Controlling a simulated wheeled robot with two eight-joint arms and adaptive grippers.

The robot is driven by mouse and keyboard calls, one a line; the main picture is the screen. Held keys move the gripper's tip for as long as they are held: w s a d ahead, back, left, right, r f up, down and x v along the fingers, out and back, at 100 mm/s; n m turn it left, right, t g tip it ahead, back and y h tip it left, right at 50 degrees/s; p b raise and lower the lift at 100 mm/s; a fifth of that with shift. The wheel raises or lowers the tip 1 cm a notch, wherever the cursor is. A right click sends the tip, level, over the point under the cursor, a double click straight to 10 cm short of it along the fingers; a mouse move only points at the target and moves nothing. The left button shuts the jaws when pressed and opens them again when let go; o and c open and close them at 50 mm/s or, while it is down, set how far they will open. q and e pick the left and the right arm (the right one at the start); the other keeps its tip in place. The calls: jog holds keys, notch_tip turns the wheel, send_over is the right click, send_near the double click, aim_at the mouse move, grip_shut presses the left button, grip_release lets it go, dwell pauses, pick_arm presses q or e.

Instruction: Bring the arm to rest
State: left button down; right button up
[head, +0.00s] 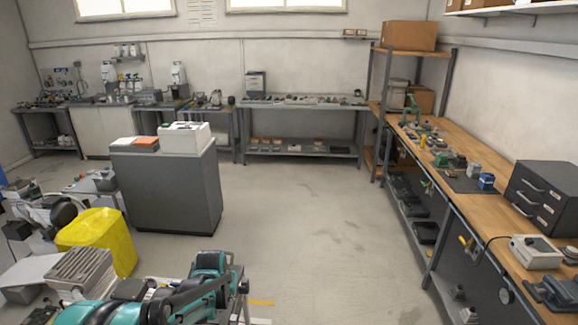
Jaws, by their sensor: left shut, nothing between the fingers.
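My left arm, teal and black, is folded low at the bottom of the head view. My left gripper (242,288) is at its right end, shut and empty, above the floor and clear of the benches. Part of it is hidden by the arm's own links. My right gripper is not in view.
A grey cabinet (165,190) with a white box (185,137) stands ahead left. A yellow covered item (97,240) and grey equipment crowd the left. A wooden workbench (470,208) with tools and a dark drawer unit (543,196) lines the right. The middle floor (310,230) is clear.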

pick_arm(q)
jog(key=s+d+r+t, duration=0.1)
jog(key=s+d+r, duration=0.1)
jog(key=s+r, duration=1.1)
jog(key=s+d+f+t, duration=0.1)
jog(key=s+t, duration=0.1)
jog(key=s, duration=1.2)
jog(key=shift+w+d, duration=0.1)
